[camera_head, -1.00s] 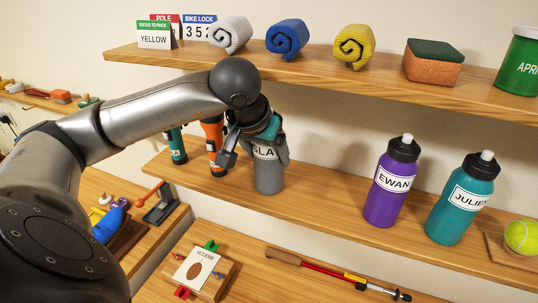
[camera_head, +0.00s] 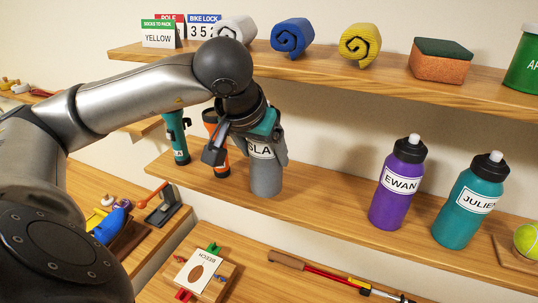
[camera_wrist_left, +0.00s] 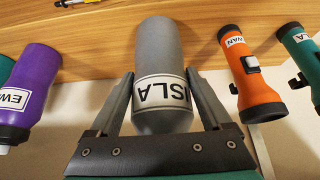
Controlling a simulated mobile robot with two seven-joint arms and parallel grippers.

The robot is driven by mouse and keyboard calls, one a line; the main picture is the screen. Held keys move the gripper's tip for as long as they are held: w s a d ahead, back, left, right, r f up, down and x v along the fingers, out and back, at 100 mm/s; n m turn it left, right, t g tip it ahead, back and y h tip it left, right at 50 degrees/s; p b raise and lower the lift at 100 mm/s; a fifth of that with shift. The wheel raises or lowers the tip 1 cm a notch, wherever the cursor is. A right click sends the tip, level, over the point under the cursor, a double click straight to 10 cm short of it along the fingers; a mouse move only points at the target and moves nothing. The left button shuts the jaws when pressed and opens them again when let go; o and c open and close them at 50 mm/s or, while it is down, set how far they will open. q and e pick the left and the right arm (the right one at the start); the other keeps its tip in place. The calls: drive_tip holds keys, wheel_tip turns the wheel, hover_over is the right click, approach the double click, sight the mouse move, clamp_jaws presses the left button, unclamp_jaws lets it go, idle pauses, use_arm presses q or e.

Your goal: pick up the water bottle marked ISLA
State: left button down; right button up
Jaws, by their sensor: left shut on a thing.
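The water bottle marked ISLA (camera_head: 266,181) is grey with a white label and stands about upright at the middle shelf, right of two torches. It also shows in the left wrist view (camera_wrist_left: 158,45), with its label upside down. My left gripper (camera_wrist_left: 158,88) is shut on this bottle, one finger on each side near the label. In the head view the left gripper (camera_head: 265,150) hides the bottle's top. I cannot tell whether its base touches the shelf. My right gripper is not in view.
An orange torch (camera_head: 222,165) and a teal torch (camera_head: 179,148) stand close on the left. The purple EWAN bottle (camera_head: 391,205) and teal JULIEN bottle (camera_head: 457,223) stand to the right, with bare shelf between. The upper shelf (camera_head: 350,68) runs above, holding rolled towels.

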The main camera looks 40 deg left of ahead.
use_arm(q)
drive_tip(key=s+d+r+b, duration=0.3)
drive_tip(key=s+r+b, duration=0.2)
drive_tip(key=s, duration=0.5)
drive_tip(key=shift+r+b, duration=0.25)
drive_tip(key=shift+b, duration=0.5)
